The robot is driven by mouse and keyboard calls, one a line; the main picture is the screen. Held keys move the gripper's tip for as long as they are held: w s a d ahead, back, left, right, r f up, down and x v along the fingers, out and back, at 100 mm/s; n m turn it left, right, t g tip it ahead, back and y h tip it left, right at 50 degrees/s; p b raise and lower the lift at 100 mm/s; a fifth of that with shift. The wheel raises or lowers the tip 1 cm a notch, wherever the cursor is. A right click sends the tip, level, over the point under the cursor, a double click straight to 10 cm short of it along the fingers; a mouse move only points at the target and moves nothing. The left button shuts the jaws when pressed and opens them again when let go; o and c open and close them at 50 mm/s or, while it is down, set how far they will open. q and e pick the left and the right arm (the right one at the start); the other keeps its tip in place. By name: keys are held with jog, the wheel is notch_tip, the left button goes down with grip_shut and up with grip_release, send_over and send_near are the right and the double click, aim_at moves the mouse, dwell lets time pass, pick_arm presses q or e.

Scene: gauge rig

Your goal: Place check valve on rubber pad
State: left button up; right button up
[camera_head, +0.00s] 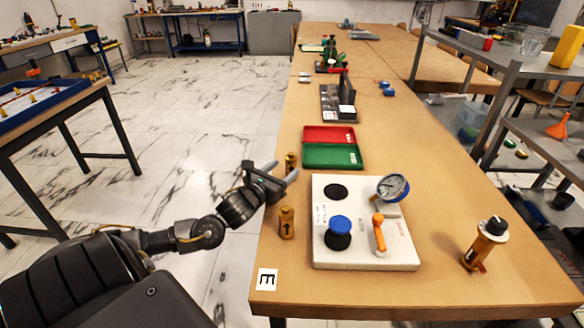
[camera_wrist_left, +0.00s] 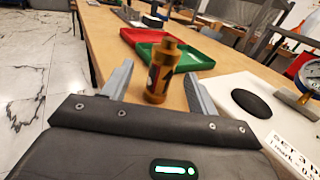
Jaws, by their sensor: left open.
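A brass valve body (camera_head: 290,162) stands upright on the wooden table, just beyond my left gripper (camera_head: 284,171). In the left wrist view, this brass piece (camera_wrist_left: 161,75) has a dark arrow mark and stands between the open fingers, with gaps on both sides. A second, similar brass piece (camera_head: 286,222) with a dark mark stands nearer, left of the white board. I cannot tell which is the check valve. The black round rubber pad (camera_head: 336,191) lies bare on the board's far left; it also shows in the left wrist view (camera_wrist_left: 251,103). My right gripper is out of view.
The white board (camera_head: 365,256) also carries a blue-topped black knob (camera_head: 339,231), an orange-handled lever (camera_head: 379,232) and a dial gauge (camera_head: 391,187). A red and green open case (camera_head: 332,156) lies behind. A brass piece with a black knob (camera_head: 485,245) stands right.

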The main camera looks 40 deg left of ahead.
aim_at(294, 159)
pick_arm(q)
jog(key=shift+w, duration=0.75)
jog(key=w, duration=0.4)
jog(key=shift+w+a, duration=0.1)
jog(key=shift+w, duration=0.2)
jog(key=c, duration=1.2)
jog(key=shift+r, duration=0.45)
jog(key=shift+c, duration=0.2)
notch_tip(294, 159, up, 8)
jog(key=shift+f+p, duration=0.15)
jog(key=shift+p, duration=0.4)
jog(key=shift+r, duration=0.65)
jog(key=shift+s+a, duration=0.1)
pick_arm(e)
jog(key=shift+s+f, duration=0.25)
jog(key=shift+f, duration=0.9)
